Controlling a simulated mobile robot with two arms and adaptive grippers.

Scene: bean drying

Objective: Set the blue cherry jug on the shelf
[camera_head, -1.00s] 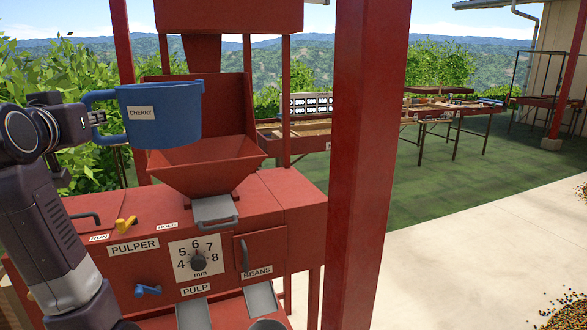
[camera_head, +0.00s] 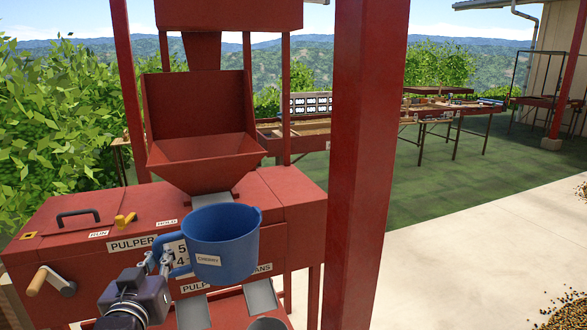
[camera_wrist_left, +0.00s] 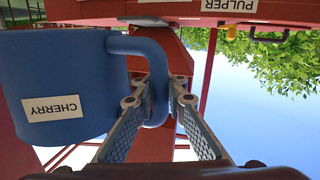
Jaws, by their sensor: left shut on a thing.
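The blue cherry jug (camera_head: 222,245) hangs upright in front of the red pulper (camera_head: 292,188), its white CHERRY label facing me. It covers the pulper's dial and parts of its labels. My left gripper (camera_head: 158,262) is left of the jug, shut on its handle. In the left wrist view, which is upside down, the fingers (camera_wrist_left: 160,92) close on the handle of the jug (camera_wrist_left: 60,85). The jug's inside looks plain blue where it shows. I cannot make out a shelf for certain. My right gripper is not in view.
The hopper (camera_head: 205,155) rises behind the jug. A red post (camera_head: 362,165) stands to the right. Two metal chutes (camera_head: 260,297) and a grey round rim (camera_head: 268,323) lie below. A wooden-handled crank (camera_head: 50,281) sticks out left. Drying tables (camera_head: 440,120) stand far back.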

